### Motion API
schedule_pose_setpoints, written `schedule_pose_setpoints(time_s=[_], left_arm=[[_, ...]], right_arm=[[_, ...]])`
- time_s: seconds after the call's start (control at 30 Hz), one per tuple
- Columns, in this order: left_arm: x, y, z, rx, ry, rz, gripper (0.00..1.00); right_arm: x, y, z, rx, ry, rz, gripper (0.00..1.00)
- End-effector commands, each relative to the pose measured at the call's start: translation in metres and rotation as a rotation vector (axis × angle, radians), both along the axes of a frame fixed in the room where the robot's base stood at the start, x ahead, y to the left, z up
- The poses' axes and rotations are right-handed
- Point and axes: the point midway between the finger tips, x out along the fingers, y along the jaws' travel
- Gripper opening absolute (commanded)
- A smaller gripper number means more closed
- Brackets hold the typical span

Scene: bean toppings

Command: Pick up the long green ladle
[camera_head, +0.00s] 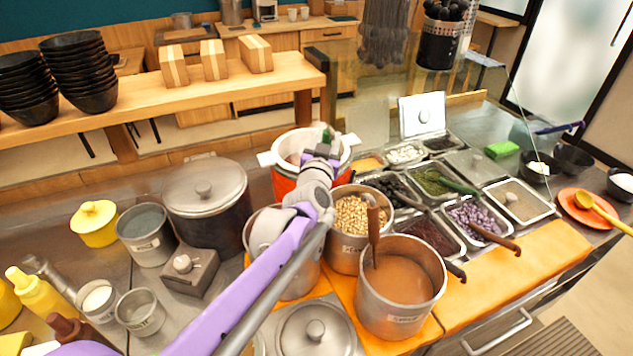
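My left gripper (326,148) reaches from the lower left on a purple and grey arm to the orange-red pot with a white rim (291,181). A small green piece (325,134) shows at the fingertips, over the pot's mouth. It may be part of the long green ladle; the gripper hides the rest, and I cannot tell whether the fingers are closed on it. A separate green-handled spoon (458,186) lies across a topping tray, right of the gripper and apart from it. My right gripper is not in view.
Close to the arm stand a lidded steel pot (205,200), a pot of beans (354,216) and a pot of brown liquid (402,285) with a brown-handled ladle. Topping trays fill the right, below a glass guard (515,105). The orange board (510,285) has bare room.

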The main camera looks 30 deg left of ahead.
Motion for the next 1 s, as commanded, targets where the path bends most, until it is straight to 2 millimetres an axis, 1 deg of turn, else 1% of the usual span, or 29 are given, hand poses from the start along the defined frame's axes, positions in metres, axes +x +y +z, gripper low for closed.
schedule_pose_setpoints(time_s=[0.03,0.17,0.2,0.57,0.73,0.87,1.0], left_arm=[[0.000,0.000,0.000,0.000,0.000,0.000,0.27],[0.000,0.000,0.000,0.000,0.000,0.000,0.03],[0.000,0.000,0.000,0.000,0.000,0.000,0.00],[0.000,0.000,0.000,0.000,0.000,0.000,0.00],[0.000,0.000,0.006,0.000,0.000,0.000,0.00],[0.000,0.000,0.020,0.000,0.000,0.000,0.00],[0.000,0.000,0.045,0.000,-0.001,0.000,0.00]], right_arm=[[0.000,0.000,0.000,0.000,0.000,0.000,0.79],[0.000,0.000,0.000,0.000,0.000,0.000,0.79],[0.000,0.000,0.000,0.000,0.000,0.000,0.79],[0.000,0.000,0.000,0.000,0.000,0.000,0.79],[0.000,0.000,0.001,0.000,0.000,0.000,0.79],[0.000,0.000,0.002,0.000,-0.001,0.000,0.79],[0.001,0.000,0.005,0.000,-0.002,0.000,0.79]])
